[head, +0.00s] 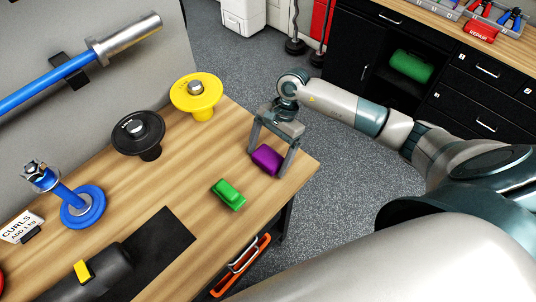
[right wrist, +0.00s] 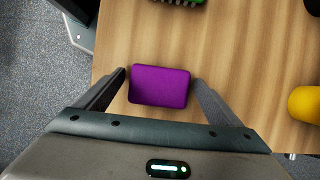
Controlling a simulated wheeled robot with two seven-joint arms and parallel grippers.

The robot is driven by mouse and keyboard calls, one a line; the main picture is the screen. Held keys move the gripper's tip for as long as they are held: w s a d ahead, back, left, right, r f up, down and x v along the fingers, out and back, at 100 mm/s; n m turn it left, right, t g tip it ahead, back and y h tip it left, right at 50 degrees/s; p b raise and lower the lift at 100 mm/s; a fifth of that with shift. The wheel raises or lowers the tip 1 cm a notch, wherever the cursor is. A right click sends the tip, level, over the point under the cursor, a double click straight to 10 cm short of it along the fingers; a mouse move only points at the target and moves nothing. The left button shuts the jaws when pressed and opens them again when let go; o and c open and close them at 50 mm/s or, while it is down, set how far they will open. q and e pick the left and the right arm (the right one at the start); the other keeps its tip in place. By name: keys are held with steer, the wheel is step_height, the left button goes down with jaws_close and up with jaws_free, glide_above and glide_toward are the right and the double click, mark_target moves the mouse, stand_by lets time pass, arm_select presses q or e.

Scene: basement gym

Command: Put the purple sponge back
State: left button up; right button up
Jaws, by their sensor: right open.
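The purple sponge (head: 266,159) lies on the wooden bench top near its right corner. My right gripper (head: 269,164) is open above it, with one finger on each side of the sponge in the head view. In the right wrist view the sponge (right wrist: 159,86) lies between the open fingers (right wrist: 160,80), with a small gap on either side. I cannot tell how high the fingertips are above the wood. My left gripper is not in view.
A green block-like brush (head: 228,194) lies left of the sponge. Yellow (head: 195,95), black (head: 138,133) and blue (head: 82,207) weight holders stand on the bench (head: 180,180). A black mat (head: 160,245) lies at the front. The bench ends just right of the sponge.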

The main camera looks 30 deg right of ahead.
steer(key=shift+w+d+r+b, duration=0.1)
steer(key=shift+r+b, duration=0.1)
steer(key=shift+b, duration=0.1)
steer(key=b+v, duration=0.5)
steer(key=v, duration=0.6)
steer(key=shift+r+b, duration=0.3)
steer(key=shift+r, duration=0.05)
